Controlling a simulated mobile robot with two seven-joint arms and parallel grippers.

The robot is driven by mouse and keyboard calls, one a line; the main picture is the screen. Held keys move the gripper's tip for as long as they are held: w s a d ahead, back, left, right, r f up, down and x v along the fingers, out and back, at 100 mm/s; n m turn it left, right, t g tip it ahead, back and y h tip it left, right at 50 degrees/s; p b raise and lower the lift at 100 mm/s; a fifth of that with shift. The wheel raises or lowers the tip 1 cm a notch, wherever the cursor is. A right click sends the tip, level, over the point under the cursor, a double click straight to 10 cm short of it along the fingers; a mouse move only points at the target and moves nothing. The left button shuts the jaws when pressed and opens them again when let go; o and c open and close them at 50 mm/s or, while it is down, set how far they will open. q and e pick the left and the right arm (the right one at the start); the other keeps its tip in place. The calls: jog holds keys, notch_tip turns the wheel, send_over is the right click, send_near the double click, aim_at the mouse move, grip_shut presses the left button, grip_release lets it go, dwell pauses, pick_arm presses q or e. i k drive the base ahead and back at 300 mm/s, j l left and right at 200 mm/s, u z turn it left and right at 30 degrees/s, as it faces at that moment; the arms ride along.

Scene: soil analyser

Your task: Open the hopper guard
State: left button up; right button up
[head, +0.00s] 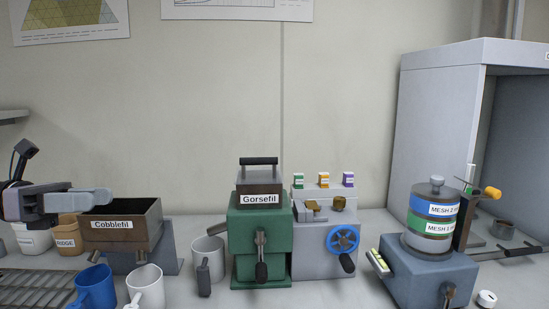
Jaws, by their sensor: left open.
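A green machine (262,238) stands at the centre of the bench. A brown open-topped box labelled Cobblefil (125,226) stands to the left on a grey base. My left gripper (98,198) is open and empty at the left, level with the rim of the Cobblefil box and well left of the green machine. My right gripper is not in view.
A grey mug (208,257) is left of the green machine. A grey machine with a blue handwheel (343,240) adjoins it. A sieve stack (433,220) stands right.

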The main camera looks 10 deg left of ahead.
aim_at(242, 161)
jog(key=i+l, duration=0.75)
jog(key=i, duration=0.05)
